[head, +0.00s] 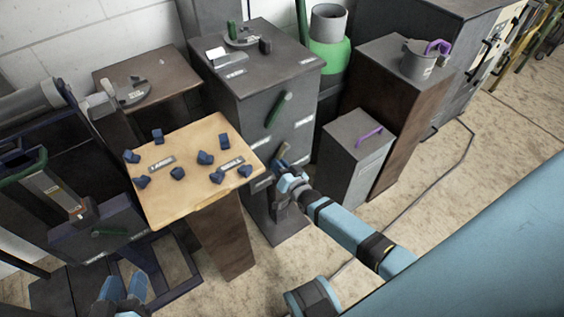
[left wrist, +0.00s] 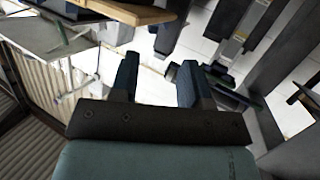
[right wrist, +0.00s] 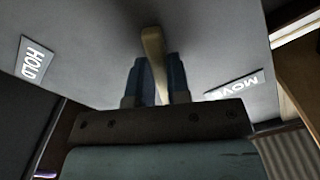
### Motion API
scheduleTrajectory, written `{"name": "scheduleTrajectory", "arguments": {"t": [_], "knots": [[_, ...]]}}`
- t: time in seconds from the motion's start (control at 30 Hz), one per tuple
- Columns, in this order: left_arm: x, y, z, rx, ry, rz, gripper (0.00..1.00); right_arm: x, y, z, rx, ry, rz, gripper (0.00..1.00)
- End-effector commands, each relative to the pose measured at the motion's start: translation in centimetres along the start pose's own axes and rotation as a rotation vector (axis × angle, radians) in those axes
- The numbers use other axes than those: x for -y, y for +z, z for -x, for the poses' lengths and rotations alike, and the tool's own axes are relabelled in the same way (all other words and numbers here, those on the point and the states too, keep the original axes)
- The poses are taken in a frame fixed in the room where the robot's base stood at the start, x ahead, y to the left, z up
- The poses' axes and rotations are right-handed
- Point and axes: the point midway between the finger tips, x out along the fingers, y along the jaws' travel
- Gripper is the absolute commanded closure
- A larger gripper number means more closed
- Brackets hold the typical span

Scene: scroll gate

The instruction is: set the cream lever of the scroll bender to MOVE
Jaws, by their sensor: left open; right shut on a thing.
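The scroll bender is the grey cabinet (head: 255,85) in the middle of the head view. Its cream lever (head: 283,149) sits low on the front face, partly hidden by my right gripper (head: 288,171). In the right wrist view the cream lever (right wrist: 153,45) stands between the fingers of my right gripper (right wrist: 158,75), which is shut on it. The HOLD plate (right wrist: 35,59) is at the left and the MOVE plate (right wrist: 236,86) at the right; the lever is between them. My left gripper (head: 124,285) is open and empty at the lower left of the head view.
A green lever (head: 278,109) is higher on the same face. A wooden-topped table (head: 190,190) with several dark blue blocks stands to the left. A grey bin (head: 355,145) with a purple handle stands to the right. Open floor (head: 440,190) lies further right.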

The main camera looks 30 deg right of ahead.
Motion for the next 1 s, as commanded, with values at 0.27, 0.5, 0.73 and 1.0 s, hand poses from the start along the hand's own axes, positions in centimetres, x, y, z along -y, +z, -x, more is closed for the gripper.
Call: {"name": "scheduleTrajectory", "arguments": {"t": [0.27,0.5,0.73,1.0], "knots": [[0.29,0.92,0.19,0.041,-0.010,-0.004,0.57,0.58,0.03,0.05,0.002,0.000,-0.078,1.00],[0.37,1.06,0.20,0.049,-0.012,-0.005,0.57,0.66,0.06,0.05,0.001,0.000,-0.095,1.00],[0.35,1.01,0.17,0.048,-0.014,-0.002,0.57,0.69,0.06,0.04,0.001,0.000,-0.096,1.00],[0.33,0.93,0.16,0.044,-0.014,0.000,0.57,0.66,0.01,0.02,0.001,0.000,-0.094,0.57]]}}
